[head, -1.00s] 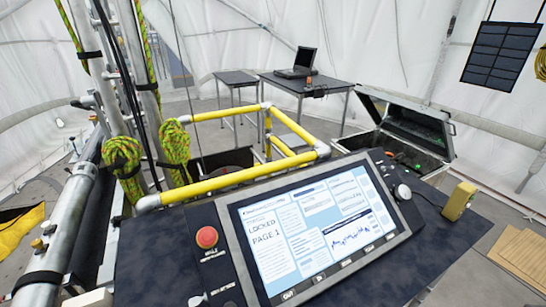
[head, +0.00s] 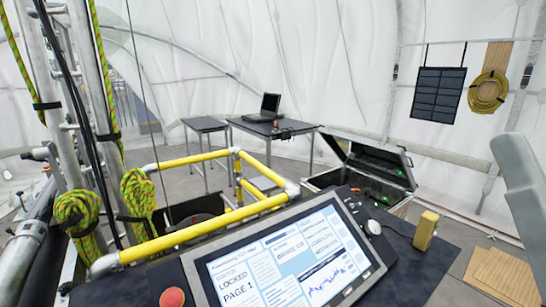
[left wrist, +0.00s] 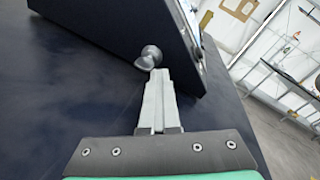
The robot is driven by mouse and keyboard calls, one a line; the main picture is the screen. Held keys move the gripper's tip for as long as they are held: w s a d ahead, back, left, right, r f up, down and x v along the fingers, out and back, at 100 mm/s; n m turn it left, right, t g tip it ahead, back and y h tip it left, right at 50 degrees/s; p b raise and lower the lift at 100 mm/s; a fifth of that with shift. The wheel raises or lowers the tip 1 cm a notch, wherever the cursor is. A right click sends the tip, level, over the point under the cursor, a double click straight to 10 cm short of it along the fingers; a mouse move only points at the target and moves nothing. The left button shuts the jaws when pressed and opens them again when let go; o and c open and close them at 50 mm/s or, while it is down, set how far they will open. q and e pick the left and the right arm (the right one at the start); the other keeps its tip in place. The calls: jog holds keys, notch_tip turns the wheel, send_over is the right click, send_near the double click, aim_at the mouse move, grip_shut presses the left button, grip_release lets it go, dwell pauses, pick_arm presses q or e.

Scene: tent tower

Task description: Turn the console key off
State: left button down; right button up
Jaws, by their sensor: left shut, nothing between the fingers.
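The console (head: 205,270) stands at the bottom of the head view, its lit screen (head: 300,262) reading LOCKED PAGE 1. A red button (head: 172,297) shows at the bottom edge, on the console's left part. The key is out of the head view, below the frame. In the left wrist view a small silver knob-like part, which looks like the console key (left wrist: 150,57), sticks out from the dark console panel (left wrist: 120,22). My left gripper (left wrist: 159,73) is shut and empty, with its tips right by this part; I cannot tell whether they touch. My right gripper is not in view.
A yellow railing (head: 205,229) runs behind the console. A white knob (head: 374,227) and a yellow box (head: 425,230) are to the screen's right. An open case (head: 368,163) and tables with a laptop (head: 264,108) stand farther back. Rope coils hang at left.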

pick_arm(q)
jog(key=shift+w+a+r, duration=0.1)
dwell(0.3)
jog(key=shift+w+r+p, duration=0.1)
jog(key=shift+r+p, duration=0.15)
jog(key=shift+p, duration=0.1)
jog(key=shift+w+a+r, duration=0.25)
jog(key=shift+w+r, duration=0.05)
jog(key=shift+r, duration=0.1)
jog(key=shift+s+d+r+p, duration=0.2)
jog(key=shift+s+r+p, duration=0.1)
jog(key=shift+p, duration=0.4)
jog(key=shift+w+a+f+v, duration=0.1)
jog(key=shift+w+a+v, duration=0.05)
jog(key=shift+v, duration=0.8)
jog(key=shift+w+a+f+v, duration=0.1)
jog(key=shift+a+v, duration=0.05)
jog(key=shift+v, duration=0.85)
jog(key=shift+w+a+f+v, duration=0.15)
jog(key=shift+a+v, duration=0.05)
jog(key=shift+v, duration=0.75)
